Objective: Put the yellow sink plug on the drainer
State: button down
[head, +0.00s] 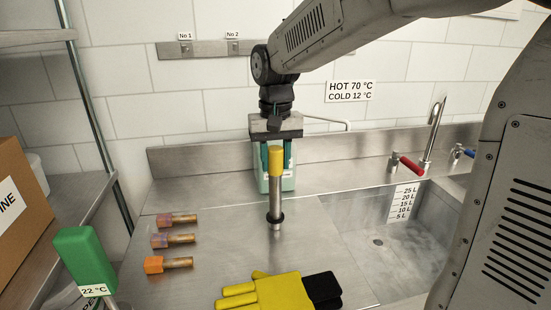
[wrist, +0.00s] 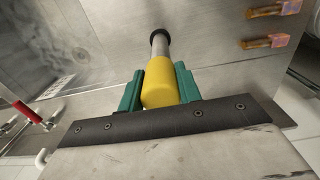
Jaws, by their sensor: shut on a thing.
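The yellow sink plug (head: 276,185) is a steel tube with a yellow top and a black ring near its lower end. It hangs upright below my gripper (head: 276,155), whose green fingers are shut on the yellow top. In the wrist view my gripper (wrist: 160,88) has a finger on each side of the yellow plug (wrist: 160,82), and the tube points away. The drainer (head: 215,285) is the flat steel surface left of the sink basin. The plug's lower end is over the drainer; I cannot tell whether it touches.
Several short plugs with purple or orange ends (head: 178,240) lie on the drainer's left. Yellow gloves with black cuffs (head: 280,292) lie at its front. A pale green container (head: 288,182) stands behind the plug.

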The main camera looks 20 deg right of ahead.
jog(key=c, duration=1)
grip_release()
jog(key=shift+f, duration=0.1)
jog(key=shift+o, duration=0.2)
notch_tip(320, 180, up, 12)
jog(key=shift+r, duration=0.15)
jog(key=s+d+f, duration=0.1)
jog(key=s+f, duration=0.3)
jog(key=s, duration=0.4)
jog(key=s+d+f+n+t, duration=0.1)
jog(key=s+f, duration=0.4)
jog(key=s, duration=0.4)
jog(key=s+d+f+n, duration=0.1)
jog(key=s+f, duration=0.3)
jog(key=s, duration=0.5)
jog(key=shift+f, duration=0.15)
